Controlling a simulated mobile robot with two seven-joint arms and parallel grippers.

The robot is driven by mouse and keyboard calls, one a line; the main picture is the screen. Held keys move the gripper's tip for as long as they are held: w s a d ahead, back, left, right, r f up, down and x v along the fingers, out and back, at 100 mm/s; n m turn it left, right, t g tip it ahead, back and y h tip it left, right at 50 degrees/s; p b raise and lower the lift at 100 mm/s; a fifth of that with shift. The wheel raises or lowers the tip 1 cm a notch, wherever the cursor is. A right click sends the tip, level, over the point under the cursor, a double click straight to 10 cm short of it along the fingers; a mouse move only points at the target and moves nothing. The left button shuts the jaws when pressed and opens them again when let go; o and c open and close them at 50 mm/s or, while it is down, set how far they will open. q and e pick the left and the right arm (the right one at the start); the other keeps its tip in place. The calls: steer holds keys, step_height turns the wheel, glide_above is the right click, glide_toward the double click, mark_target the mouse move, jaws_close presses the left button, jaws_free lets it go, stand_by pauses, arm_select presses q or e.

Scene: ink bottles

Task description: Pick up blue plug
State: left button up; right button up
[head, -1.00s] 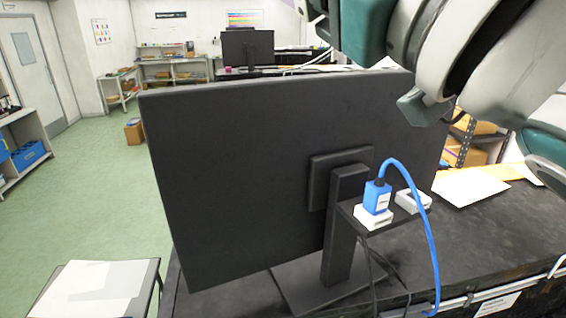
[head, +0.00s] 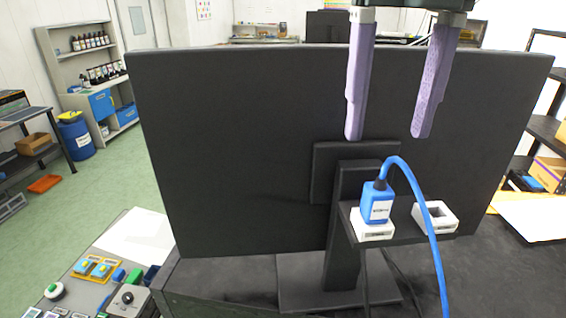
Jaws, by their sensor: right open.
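The blue plug (head: 376,203) stands upright in a white socket (head: 371,231) on a small black shelf behind the monitor. A blue cable leaves its top, arches to the right and hangs down past the shelf's front. A second white socket (head: 436,217) sits to its right and looks empty. My right gripper (head: 386,138) hangs from the top of the picture with its two purple fingers pointing down, spread wide apart. It is open and empty, above the plug, with one finger to the plug's left and one to its right. My left gripper is not in view.
The large black monitor (head: 230,150) stands close behind the plug, its stand on a black table (head: 230,285). The cable (head: 428,225) arches under the right finger. At lower left a bench holds a control box (head: 128,299) and small parts.

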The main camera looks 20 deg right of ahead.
mark_target(379, 187)
step_height(379, 187, down, 4)
steer(key=shift+f+b, duration=0.1)
steer(key=shift+b, duration=0.95)
steer(key=f+b, duration=0.2)
steer(key=f, duration=0.3)
steer(key=shift+s+d+b, duration=0.1)
steer(key=shift+d+b, duration=0.15)
steer(key=shift+b, duration=0.15)
steer(key=shift+c, duration=0.3)
jaws_close()
